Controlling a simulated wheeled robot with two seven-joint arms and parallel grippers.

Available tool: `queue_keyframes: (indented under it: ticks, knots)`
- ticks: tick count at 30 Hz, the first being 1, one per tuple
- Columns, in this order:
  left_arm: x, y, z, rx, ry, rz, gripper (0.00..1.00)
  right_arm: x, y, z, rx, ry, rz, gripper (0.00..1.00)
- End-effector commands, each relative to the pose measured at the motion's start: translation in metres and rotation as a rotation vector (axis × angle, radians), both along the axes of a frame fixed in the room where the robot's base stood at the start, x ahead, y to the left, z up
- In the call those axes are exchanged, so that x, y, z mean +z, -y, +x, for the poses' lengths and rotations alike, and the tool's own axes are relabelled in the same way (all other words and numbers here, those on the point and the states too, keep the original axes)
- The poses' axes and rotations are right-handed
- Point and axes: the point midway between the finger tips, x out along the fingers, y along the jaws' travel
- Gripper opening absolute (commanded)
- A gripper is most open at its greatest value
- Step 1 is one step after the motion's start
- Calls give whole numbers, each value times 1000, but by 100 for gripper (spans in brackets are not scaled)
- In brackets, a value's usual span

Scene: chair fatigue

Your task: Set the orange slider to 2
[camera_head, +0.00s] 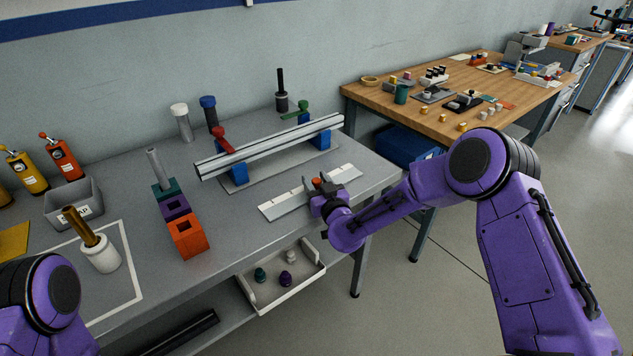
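A white scale strip (285,206) with dark marks lies near the front right of the grey table. A small orange piece (317,182), which looks like the orange slider, shows at the strip's middle, partly hidden by my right gripper. My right gripper (314,190) is down at the strip, right at the orange piece. Its fingers are too small and dark to tell whether they are shut on it. The numbers on the strip cannot be read. My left arm shows at the lower left, but its gripper is out of view.
Behind the strip, a metal rail (270,146) on blue supports carries a red clamp (222,138) and a green clamp (303,108). Teal, purple and orange blocks (187,237) stand to the left.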

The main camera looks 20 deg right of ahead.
Motion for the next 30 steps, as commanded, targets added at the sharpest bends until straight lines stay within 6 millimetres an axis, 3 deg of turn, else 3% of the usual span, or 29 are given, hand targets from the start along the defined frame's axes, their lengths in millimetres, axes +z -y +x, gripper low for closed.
queue_keyframes:
  ticks: [1, 3, 4, 8, 18, 28, 29, 30]
  knots:
    - [0, 0, 0, 0, 0, 0, 0, 0, 0, 0, 0, 0, 0, 26]
    - [0, 0, 0, 0, 0, 0, 0, 0, 0, 0, 0, 0, 0, 3]
    - [0, 0, 0, 0, 0, 0, 0, 0, 0, 0, 0, 0, 0, 0]
    - [0, 0, 0, 0, 0, 0, 0, 0, -2, -1, 1, 0, 0, 0]
    - [-6, 0, 0, 0, 0, 0, 0, -1, -53, -20, 3, 0, -1, 0]
    - [-6, 0, 0, 0, 0, 0, 0, 0, -56, -21, -1, 0, 0, 0]
    - [-6, 0, 0, 0, 0, 0, 0, 0, -56, -21, -1, 0, 0, 42]
    - [-6, 0, 0, 0, 0, 0, 0, 0, -56, -21, -1, 0, 0, 52]
